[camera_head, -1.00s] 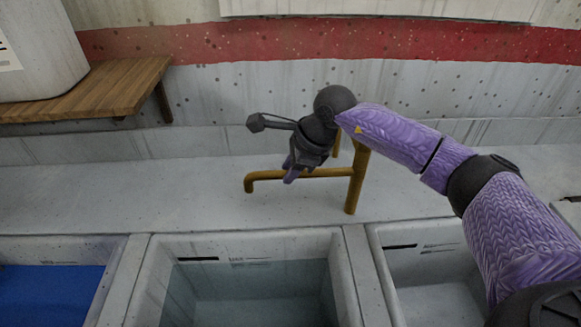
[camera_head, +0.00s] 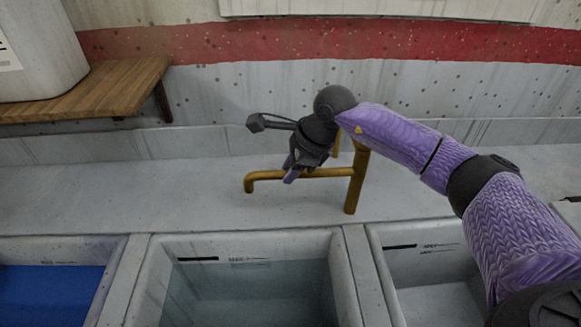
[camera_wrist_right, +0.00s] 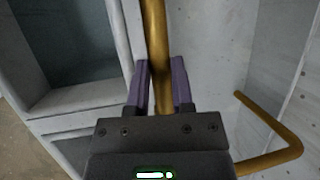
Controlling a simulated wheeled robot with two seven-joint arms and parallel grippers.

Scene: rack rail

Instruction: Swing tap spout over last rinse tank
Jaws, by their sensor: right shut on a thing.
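The brass-yellow tap spout (camera_head: 268,175) runs left from its upright post (camera_head: 355,185) and bends down at its left end. That end hangs over the pale ledge behind the middle tank (camera_head: 141,275). My right gripper (camera_head: 292,174) is shut on the spout about halfway along; in the right wrist view the pipe (camera_wrist_right: 154,40) passes between the purple fingers (camera_wrist_right: 160,85). The right-hand tank (camera_head: 358,250) is partly covered by my right arm. Which tank is the last rinse tank cannot be read from the labels. My left gripper is not in view.
A tank with blue liquid (camera_head: 50,290) is at the left. A wooden shelf (camera_head: 110,85) with a white container (camera_head: 40,50) is on the wall at upper left. The ledge (camera_head: 120,195) left of the spout is clear.

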